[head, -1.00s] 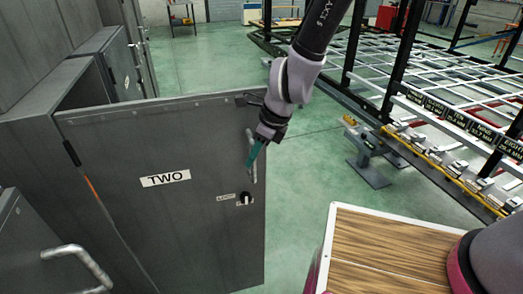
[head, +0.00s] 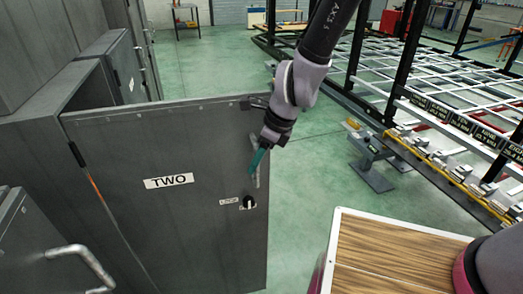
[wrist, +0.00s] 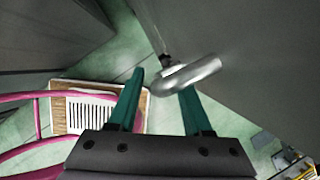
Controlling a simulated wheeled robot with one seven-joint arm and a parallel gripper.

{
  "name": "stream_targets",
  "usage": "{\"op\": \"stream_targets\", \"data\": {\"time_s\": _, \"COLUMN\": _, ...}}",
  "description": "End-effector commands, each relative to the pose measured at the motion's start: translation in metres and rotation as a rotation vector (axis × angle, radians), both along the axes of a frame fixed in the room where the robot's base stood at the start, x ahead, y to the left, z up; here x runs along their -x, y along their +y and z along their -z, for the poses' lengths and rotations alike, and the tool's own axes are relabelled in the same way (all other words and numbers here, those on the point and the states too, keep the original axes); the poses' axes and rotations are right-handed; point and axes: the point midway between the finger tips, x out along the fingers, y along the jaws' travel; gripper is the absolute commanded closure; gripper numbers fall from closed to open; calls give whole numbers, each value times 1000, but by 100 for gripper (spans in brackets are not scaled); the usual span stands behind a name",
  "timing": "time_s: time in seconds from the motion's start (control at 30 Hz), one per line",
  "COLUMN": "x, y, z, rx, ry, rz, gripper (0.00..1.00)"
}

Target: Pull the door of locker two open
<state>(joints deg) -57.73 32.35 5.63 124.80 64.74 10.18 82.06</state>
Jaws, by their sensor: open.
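The grey door of locker two (head: 120,215), with a white "TWO" label, stands swung out from the grey locker body (head: 35,130). Its metal handle (head: 254,160) is near the free edge, above a black knob (head: 248,202). My gripper (head: 254,172), with teal fingers, is at the handle on the door's front. In the wrist view the fingers (wrist: 160,90) are apart, and the handle (wrist: 190,74) reaches across near the right fingertip. Whether a finger touches the handle I cannot tell. The far side of the door is hidden.
A neighbouring locker door with a handle (head: 80,262) is at the lower left. A wood-topped box (head: 385,260) stands at the lower right. The trailer chassis (head: 440,125) fills the right side. Green floor (head: 310,180) is clear between door and chassis.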

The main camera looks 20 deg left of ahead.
Motion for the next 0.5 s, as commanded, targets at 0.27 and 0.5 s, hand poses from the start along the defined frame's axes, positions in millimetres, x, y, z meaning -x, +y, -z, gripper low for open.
{"op": "stream_targets", "data": {"time_s": 0.27, "x": 0, "y": -16, "z": -45, "rx": -5, "ry": -3, "rz": -3, "gripper": 50}}
{"op": "stream_targets", "data": {"time_s": 0.5, "x": 0, "y": -33, "z": -84, "rx": -4, "ry": -1, "rz": -3, "gripper": 50}}
